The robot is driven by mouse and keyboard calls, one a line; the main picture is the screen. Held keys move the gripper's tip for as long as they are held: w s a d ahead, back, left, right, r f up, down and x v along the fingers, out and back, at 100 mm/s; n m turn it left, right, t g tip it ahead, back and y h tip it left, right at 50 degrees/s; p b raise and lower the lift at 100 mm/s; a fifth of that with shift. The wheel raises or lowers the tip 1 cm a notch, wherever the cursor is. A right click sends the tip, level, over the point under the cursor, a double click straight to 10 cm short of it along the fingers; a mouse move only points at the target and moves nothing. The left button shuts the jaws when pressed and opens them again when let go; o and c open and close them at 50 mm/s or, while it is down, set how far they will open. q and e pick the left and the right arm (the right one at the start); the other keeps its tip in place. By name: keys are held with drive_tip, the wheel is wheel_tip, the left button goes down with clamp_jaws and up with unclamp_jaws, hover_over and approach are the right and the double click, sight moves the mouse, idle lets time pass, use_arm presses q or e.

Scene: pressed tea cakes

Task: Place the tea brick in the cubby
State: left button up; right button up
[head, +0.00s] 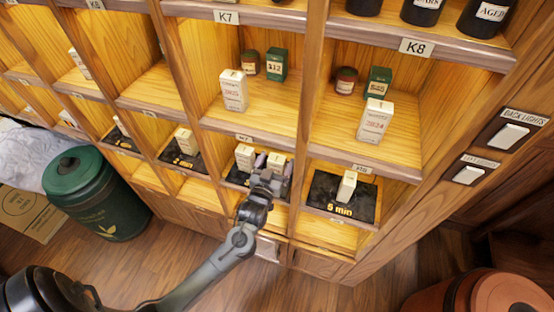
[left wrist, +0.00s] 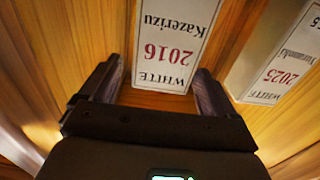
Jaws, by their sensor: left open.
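A white box (head: 277,160) stands in the lower cubby in front of my left gripper. It is the likely tea brick, and its label reads "WHITE 2016 Kazerizu" upside down in the left wrist view (left wrist: 168,45). My left gripper (head: 272,172) is open, with its fingers on either side of this box in the left wrist view (left wrist: 155,85). I cannot tell whether they touch it. A second white box (head: 245,157) stands beside it. It shows at the right in the left wrist view (left wrist: 275,70), labelled 2025. My right gripper is not in view.
The wooden cubby shelf (head: 262,110) has narrow dividers. The cubby to the right holds a white box (head: 347,186) on a black "5 min" mat (head: 325,190). Another white box (head: 186,141) stands to the left. A green bin (head: 97,200) stands on the floor.

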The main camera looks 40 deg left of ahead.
use_arm(q)
drive_tip(key=s+d+f+m+g+h, duration=0.1)
drive_tip(key=s+d+g, duration=0.3)
drive_tip(key=s, duration=0.5)
drive_tip(key=s+d+f+m+g+h+p, duration=0.1)
drive_tip(key=s+d+f+m+g+h, duration=0.1)
drive_tip(key=s, duration=0.8)
drive_tip(key=s+d+f+m+g+h, duration=0.1)
drive_tip(key=s+d+m+g+h, duration=0.2)
drive_tip(key=s+d+g, duration=0.4)
drive_tip(key=shift+s+d+f+h, duration=0.15)
drive_tip(key=shift+s+h, duration=0.15)
drive_tip(key=shift+s, duration=0.9)
